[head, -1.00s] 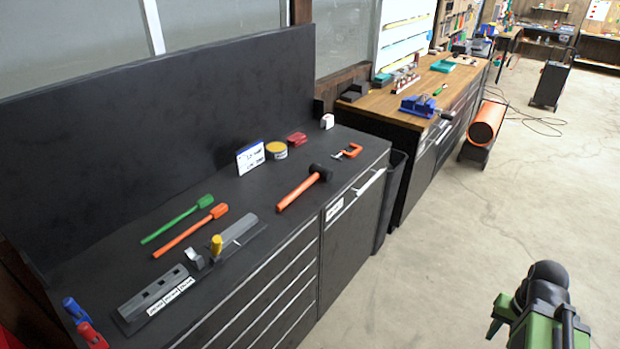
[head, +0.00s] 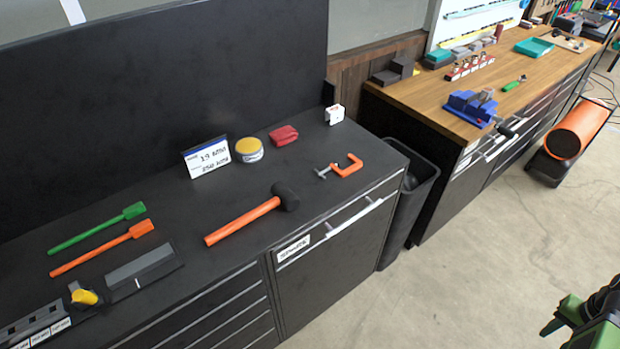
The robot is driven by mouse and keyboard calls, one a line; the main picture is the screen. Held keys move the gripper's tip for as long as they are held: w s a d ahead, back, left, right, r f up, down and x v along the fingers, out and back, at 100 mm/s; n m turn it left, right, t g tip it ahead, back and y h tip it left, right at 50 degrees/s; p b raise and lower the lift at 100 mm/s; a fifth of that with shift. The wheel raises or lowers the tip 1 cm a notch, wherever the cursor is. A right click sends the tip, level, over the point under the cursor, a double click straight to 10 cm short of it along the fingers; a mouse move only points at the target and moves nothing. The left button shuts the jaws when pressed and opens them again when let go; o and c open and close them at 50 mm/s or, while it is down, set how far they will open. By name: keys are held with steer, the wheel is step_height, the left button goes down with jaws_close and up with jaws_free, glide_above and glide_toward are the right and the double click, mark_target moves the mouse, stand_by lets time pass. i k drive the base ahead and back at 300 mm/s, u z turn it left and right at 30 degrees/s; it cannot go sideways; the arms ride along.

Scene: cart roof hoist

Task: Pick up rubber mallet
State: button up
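The rubber mallet (head: 254,214) lies flat on the black workbench top near its front edge. It has an orange handle pointing to the lower left and a black head at the upper right. Nothing touches it or covers it. A green and black part of my arm (head: 597,318) shows at the lower right corner, over the floor and well apart from the mallet.
An orange clamp (head: 345,167) lies right of the mallet. A sign card (head: 207,158), a yellow tin (head: 248,149) and a red pouch (head: 284,135) stand behind it. Green and orange tools (head: 105,255) lie left. A dark bin (head: 412,200) stands beyond the bench. The floor in front is clear.

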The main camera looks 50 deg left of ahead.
mark_target(281, 192)
steer(key=i, duration=1)
steer(key=u, duration=3.7)
steer(key=i, duration=0.1)
steer(key=z, duration=1.2)
steer(key=k, duration=0.25)
steer(key=u, duration=1.75)
steer(key=i, duration=1)
steer(key=u, duration=0.35)
